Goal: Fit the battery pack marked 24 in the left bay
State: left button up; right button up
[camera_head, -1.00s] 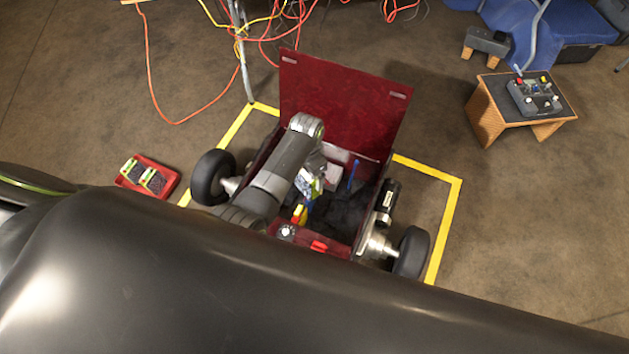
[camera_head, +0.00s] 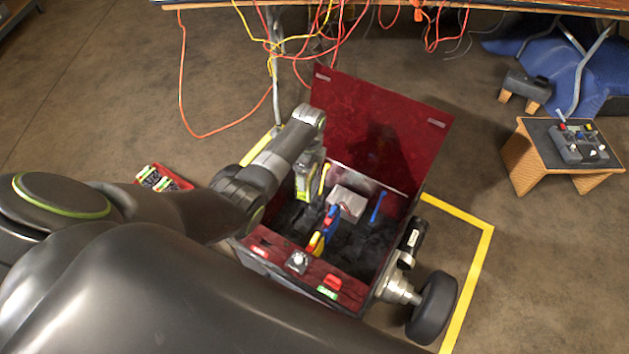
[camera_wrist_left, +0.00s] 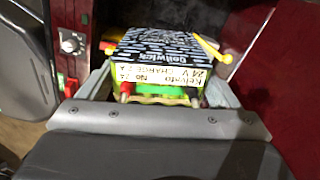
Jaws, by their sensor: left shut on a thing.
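My left gripper (camera_head: 309,172) is shut on a battery pack (camera_head: 303,186) and holds it over the left part of the open red box. In the left wrist view the battery pack (camera_wrist_left: 160,55) has a black patterned face and a pale label reading No 24, 24 V. It sits between the two fingers. The red box (camera_head: 262,247) is dark inside; its left bay (camera_head: 290,215) lies below the pack, partly hidden by my arm. I cannot tell whether the pack touches the bay. My right gripper is not in view.
The raised lid (camera_head: 380,130) stands behind the box. Inside are a pale block (camera_head: 347,203), a blue strap (camera_head: 378,206), a yellow strap (camera_head: 324,178) and coloured connectors (camera_head: 320,240). A red tray (camera_head: 180,182) with packs lies on the floor at left. A small control table (camera_head: 530,165) stands at right.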

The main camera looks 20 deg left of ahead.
pick_arm(q)
jog(key=shift+w+a+f+m+b, duration=0.2)
jog(key=shift+w+a+m+b, duration=0.75)
jog(key=shift+a+m, duration=0.25)
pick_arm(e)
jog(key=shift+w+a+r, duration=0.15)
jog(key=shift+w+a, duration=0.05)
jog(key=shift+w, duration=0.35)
